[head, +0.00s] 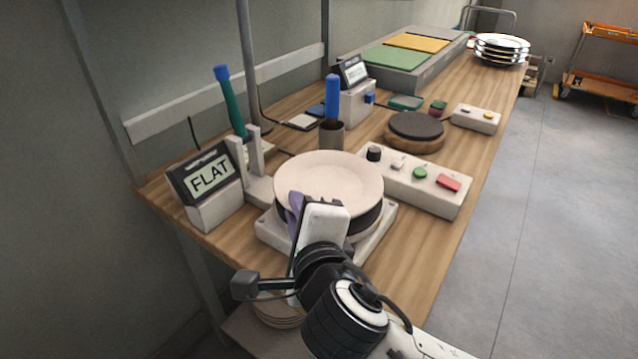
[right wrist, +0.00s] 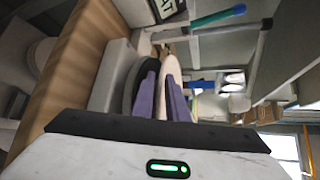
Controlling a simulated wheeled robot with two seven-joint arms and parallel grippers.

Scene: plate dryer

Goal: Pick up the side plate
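The cream side plate (head: 328,178) lies face up over a round dark pad (head: 366,222) on a white base (head: 380,238) at the front of the bench. My right gripper (head: 296,208) is at the plate's near left edge, its purple fingers partly hidden by its own body. In the right wrist view, the two purple fingers (right wrist: 161,97) stand on either side of the plate's rim (right wrist: 169,66), with the dark pad beyond the left finger. Whether the fingers press on the rim cannot be seen. My left gripper is out of view.
A FLAT sign (head: 210,174) and a blue-topped green rod (head: 229,100) stand left of the plate. A button box (head: 415,190) is to its right. A dark cup (head: 331,134) and a round wooden stand (head: 414,140) are behind. Stacked plates (head: 278,312) sit below the bench.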

